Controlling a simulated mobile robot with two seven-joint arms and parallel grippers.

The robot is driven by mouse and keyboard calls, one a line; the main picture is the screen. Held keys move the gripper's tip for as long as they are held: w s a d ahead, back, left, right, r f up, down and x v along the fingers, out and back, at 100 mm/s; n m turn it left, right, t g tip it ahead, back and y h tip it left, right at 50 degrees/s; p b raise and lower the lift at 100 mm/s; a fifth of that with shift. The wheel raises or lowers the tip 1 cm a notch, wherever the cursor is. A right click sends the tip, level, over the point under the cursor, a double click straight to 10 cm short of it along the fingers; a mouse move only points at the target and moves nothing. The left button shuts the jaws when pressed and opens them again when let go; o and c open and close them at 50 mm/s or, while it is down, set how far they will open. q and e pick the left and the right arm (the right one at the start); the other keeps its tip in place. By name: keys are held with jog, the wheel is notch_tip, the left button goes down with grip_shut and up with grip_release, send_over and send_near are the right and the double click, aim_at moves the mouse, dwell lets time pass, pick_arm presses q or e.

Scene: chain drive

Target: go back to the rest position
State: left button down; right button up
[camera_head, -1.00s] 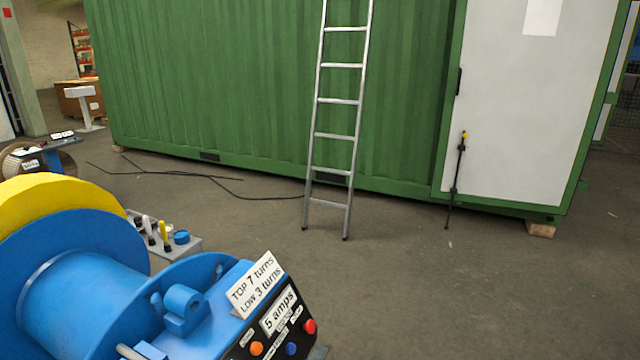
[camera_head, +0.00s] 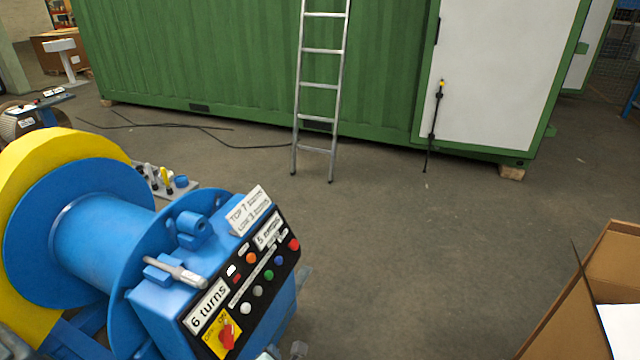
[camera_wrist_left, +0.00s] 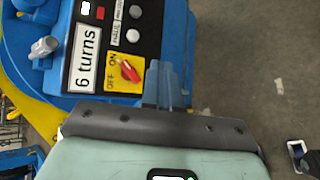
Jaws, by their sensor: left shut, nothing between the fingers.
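My left gripper (camera_wrist_left: 167,85) shows at the middle of the left wrist view. Its fingers are shut with nothing between them, close beside the blue control box. In the head view only small grey parts, seemingly of this gripper, show at the bottom edge. The blue winch control box (camera_head: 158,309) carries a "6 turns" label (camera_head: 208,304) and a red rotary switch (camera_head: 227,335) on a yellow ON/OFF plate. The switch also shows in the left wrist view (camera_wrist_left: 130,71), left of the fingers and apart from them. My right gripper is not in view.
A blue drum (camera_head: 100,240) with a yellow flange stands left of the control box. A ladder (camera_head: 320,88) leans on a green container (camera_head: 200,60). An open cardboard box (camera_head: 570,325) is at the lower right. The floor (camera_head: 400,250) between is clear.

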pick_arm(q)
notch_tip(320, 180, down, 9)
jog(key=s+a+m+g+h+p, duration=0.1)
jog(key=a+m+g, duration=0.15)
jog(key=m, duration=0.35)
jog(key=s+f+m+g+h+p, duration=0.1)
jog(key=s+f+m+g, duration=0.2)
jog(key=s, duration=0.5)
jog(key=s+f+m+g+h+p, duration=0.1)
jog(key=s+f+m+g+h, duration=0.1)
jog(key=s+f+m, duration=0.4)
jog(key=s+f+m+g+h+p, duration=0.1)
jog(key=s+f+m+g, duration=0.3)
jog(key=s+m, duration=0.4)
jog(key=shift+s+d+f+h, duration=0.2)
jog(key=shift+s+d+h, duration=0.2)
jog(key=shift+s, duration=0.8)
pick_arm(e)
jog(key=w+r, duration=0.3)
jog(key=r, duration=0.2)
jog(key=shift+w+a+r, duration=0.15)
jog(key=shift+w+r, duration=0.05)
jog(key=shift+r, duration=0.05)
pick_arm(q)
jog(key=shift+w, duration=0.1)
